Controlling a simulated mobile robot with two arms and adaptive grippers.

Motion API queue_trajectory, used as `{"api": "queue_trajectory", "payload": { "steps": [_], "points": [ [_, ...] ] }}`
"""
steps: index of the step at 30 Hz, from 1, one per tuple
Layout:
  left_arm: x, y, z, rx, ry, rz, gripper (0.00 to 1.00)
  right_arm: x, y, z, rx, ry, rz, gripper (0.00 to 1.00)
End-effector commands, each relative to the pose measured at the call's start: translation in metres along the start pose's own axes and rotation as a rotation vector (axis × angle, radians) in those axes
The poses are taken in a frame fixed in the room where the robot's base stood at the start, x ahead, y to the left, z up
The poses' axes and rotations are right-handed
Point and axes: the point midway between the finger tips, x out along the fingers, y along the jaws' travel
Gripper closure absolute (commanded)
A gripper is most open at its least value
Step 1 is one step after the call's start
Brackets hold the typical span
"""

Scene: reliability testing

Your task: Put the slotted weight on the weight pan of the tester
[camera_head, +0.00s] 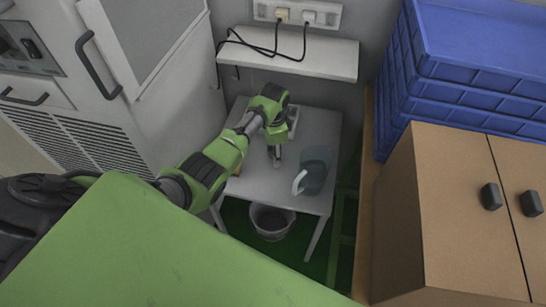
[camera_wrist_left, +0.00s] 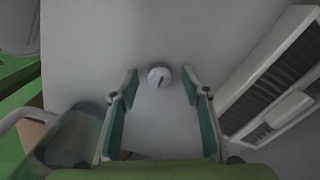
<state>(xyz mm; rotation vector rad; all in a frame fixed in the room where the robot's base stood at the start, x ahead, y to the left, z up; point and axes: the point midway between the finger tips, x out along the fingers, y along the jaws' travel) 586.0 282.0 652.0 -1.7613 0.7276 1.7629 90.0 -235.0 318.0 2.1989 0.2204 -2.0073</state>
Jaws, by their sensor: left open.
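The slotted weight (camera_wrist_left: 160,76), a small round pale disc with a dark slot, sits on the grey table (camera_head: 308,118) in the left wrist view. My left gripper (camera_head: 276,157) is above the table, fingers pointing down. In the left wrist view it is open and empty, with the weight showing between and just beyond its fingertips. I cannot tell the height gap. A pale-framed device with dark ribbed panels (camera_wrist_left: 277,83) is at the right of that view; I cannot tell whether it is the tester. No weight pan is clearly visible. My right gripper is not in view.
A clear jug with a pale handle (camera_head: 314,170) stands at the table's right side. A bucket (camera_head: 272,222) is below the front edge. A shelf (camera_head: 300,57) hangs above the back, with black cables. Cardboard-coloured cabinets (camera_head: 450,200) and blue crates (camera_head: 470,60) bound the right.

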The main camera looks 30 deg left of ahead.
Motion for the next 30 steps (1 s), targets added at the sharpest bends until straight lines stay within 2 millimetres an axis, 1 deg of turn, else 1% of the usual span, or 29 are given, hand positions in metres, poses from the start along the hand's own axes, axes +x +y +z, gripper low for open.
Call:
{"api": "queue_trajectory", "payload": {
  "steps": [5, 6, 8, 9, 10, 18, 21, 23, 26, 30],
  "points": [
    [-0.001, 0.0, 0.0, 0.0, 0.0, -0.001, 0.57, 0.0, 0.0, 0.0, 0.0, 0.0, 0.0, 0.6],
    [-0.001, 0.0, 0.0, 0.0, 0.0, -0.001, 0.68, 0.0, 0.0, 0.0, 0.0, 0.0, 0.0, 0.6],
    [-0.001, 0.0, 0.0, 0.0, 0.0, -0.001, 0.83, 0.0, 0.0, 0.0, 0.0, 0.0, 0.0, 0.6],
    [-0.001, 0.0, 0.0, 0.0, 0.0, -0.001, 0.93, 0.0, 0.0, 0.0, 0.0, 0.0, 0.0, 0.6],
    [-0.001, 0.0, 0.0, 0.0, 0.0, -0.001, 1.0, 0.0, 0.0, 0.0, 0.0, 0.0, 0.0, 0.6],
    [-0.001, -0.001, 0.0, 0.0, 0.0, -0.001, 1.0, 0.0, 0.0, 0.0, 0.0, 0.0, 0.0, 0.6],
    [-0.006, -0.001, 0.0, 0.0, 0.001, -0.002, 1.0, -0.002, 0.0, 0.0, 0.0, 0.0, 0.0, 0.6],
    [-0.014, -0.001, 0.0, 0.0, 0.001, -0.003, 1.0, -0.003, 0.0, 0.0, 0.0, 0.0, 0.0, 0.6],
    [-0.031, -0.002, 0.0, 0.001, 0.002, -0.005, 1.0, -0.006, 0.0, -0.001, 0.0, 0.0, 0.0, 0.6],
    [-0.061, -0.002, -0.001, 0.0, 0.002, -0.005, 1.0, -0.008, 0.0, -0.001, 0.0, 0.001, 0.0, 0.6]
  ]
}}
